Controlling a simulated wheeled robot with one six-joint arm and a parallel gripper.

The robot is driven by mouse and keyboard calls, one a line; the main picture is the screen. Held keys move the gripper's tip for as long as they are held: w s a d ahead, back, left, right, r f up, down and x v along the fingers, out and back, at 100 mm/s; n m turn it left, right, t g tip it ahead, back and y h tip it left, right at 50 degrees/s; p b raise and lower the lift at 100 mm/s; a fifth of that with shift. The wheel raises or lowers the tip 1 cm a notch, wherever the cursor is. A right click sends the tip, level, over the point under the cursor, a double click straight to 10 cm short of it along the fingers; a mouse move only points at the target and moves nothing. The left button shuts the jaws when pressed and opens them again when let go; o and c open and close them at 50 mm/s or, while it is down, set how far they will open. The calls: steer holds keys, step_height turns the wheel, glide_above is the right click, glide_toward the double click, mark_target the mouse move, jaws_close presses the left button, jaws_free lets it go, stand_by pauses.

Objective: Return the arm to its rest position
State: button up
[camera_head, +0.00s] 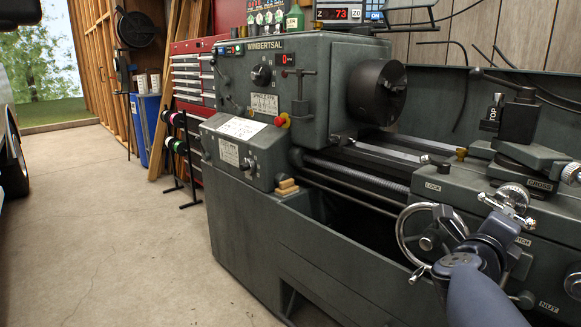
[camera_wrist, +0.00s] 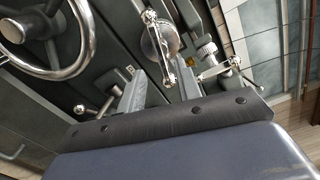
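My arm (camera_head: 478,298) reaches in from the bottom right of the head view, stretched out over the front of the lathe's carriage. My gripper (camera_wrist: 161,75) shows in the wrist view with its two grey fingers apart. No object is seen held between them. A chrome crank handle (camera_wrist: 160,42) shows in and beyond the gap; I cannot tell whether a finger touches it. In the head view the fingertips are hard to make out against the carriage.
The grey-green lathe (camera_head: 300,105) fills the right side. Its chrome handwheel (camera_head: 408,232) is close to my arm, just left of it, and also shows in the wrist view (camera_wrist: 88,35). A red tool chest (camera_head: 190,75) stands behind. The concrete floor (camera_head: 100,220) at left is clear.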

steer(key=x, duration=0.7)
steer(key=shift+d+r+b, duration=0.1)
steer(key=shift+r+b, duration=0.1)
steer(key=shift+b, duration=0.15)
steer(key=n+p, duration=0.2)
steer(key=n, duration=0.1)
steer(key=shift+r, duration=0.2)
steer(key=n+p, duration=0.2)
steer(key=n, duration=0.2)
steer(key=shift+f+n+p, duration=0.15)
steer(key=shift+n+p, duration=0.15)
steer(key=shift+n, duration=0.1)
